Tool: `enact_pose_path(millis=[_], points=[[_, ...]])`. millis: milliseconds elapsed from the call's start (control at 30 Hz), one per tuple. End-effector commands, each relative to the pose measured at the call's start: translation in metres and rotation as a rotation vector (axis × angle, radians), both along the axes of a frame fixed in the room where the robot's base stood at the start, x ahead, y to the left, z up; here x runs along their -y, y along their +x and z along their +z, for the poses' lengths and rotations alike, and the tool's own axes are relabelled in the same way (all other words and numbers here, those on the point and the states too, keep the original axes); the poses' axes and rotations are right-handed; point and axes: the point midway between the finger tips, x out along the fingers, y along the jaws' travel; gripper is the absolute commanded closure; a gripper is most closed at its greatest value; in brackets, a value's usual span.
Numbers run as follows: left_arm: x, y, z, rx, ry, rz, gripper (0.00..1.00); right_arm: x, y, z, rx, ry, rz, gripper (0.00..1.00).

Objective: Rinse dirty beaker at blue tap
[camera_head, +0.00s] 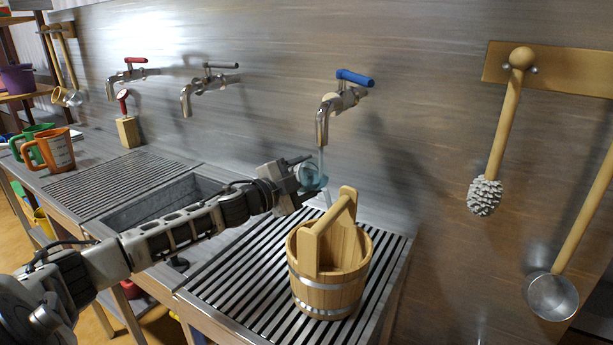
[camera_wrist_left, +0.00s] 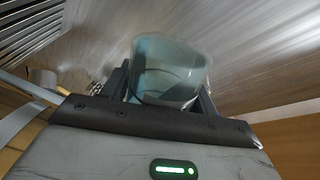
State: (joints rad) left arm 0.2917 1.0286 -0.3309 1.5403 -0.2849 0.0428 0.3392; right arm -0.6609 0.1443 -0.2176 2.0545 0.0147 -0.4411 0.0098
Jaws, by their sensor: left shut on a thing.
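My left gripper (camera_head: 299,174) is shut on a bluish, see-through beaker (camera_head: 314,177). In the left wrist view the beaker (camera_wrist_left: 171,72) sits between the two fingers, its glass tinted and cloudy. The blue tap (camera_head: 340,100), with a blue lever handle, is on the wall above it. A thin stream of water (camera_head: 322,162) runs down from its spout and meets the picture of the beaker's right side. I cannot tell whether the water falls inside the beaker or just past it. My right gripper is not in view.
A wooden pail (camera_head: 331,291) with a raised handle stands on the slatted drain (camera_head: 240,285) just below the beaker. A red-handled tap (camera_head: 128,74) and a grey-handled tap (camera_head: 205,85) are to the left. A brush (camera_head: 485,195) and ladle (camera_head: 551,296) hang at the right.

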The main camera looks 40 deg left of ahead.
Motion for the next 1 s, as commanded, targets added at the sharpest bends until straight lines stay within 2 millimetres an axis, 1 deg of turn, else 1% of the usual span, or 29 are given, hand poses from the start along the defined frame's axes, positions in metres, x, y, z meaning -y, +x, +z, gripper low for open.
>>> enact_pose_path(millis=[33, 267, 500, 600, 767, 1000], points=[[0.001, -0.006, -0.001, -0.001, 0.002, -0.001, 0.69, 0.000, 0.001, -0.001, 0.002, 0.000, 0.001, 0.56], [0.004, -0.030, 0.000, -0.001, 0.000, -0.002, 0.69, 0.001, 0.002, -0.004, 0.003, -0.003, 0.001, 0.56], [0.007, -0.054, 0.001, -0.001, 0.001, -0.001, 0.69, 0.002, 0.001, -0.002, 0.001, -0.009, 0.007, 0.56], [0.009, -0.063, 0.003, -0.002, -0.003, -0.001, 0.69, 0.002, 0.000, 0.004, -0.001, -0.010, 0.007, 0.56], [0.009, -0.073, 0.003, 0.001, 0.000, -0.001, 0.69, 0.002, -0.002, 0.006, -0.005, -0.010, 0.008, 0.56], [0.009, -0.074, 0.002, 0.003, 0.002, 0.000, 0.69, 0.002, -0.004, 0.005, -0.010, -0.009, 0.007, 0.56]])
